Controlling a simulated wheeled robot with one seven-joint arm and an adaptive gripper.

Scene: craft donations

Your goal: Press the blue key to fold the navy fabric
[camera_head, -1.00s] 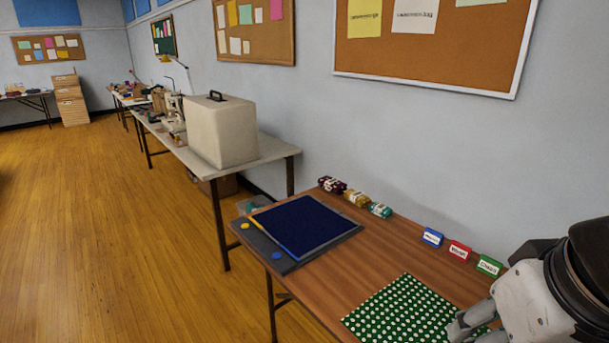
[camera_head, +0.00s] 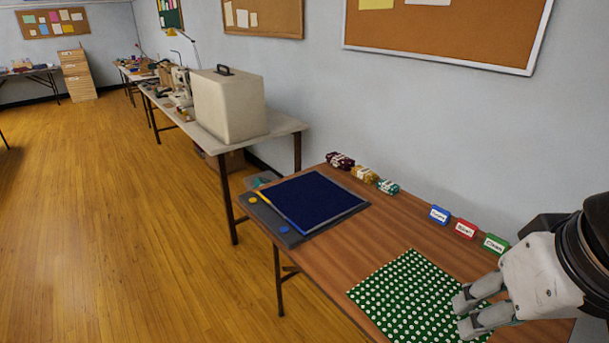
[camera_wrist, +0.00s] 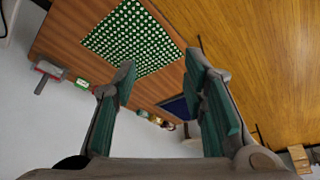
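The navy fabric (camera_head: 313,201) lies flat on a dark grey folding board at the far left end of the brown table. The blue key (camera_head: 284,229) is a small round button on the board's front strip, with a yellow key (camera_head: 252,199) to its left. My gripper (camera_head: 463,317) is at the right, over the green polka-dot fabric and well apart from the blue key. In the wrist view my gripper (camera_wrist: 160,72) has its fingers spread with nothing between them. The navy fabric (camera_wrist: 176,107) shows partly there, cut off by a finger.
Green dotted fabric (camera_head: 408,298) lies flat on the brown table (camera_head: 375,235). Rolled bundles (camera_head: 364,174) and blue, red and green label cards (camera_head: 466,229) line the wall side. A grey table with a beige case (camera_head: 229,105) stands behind.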

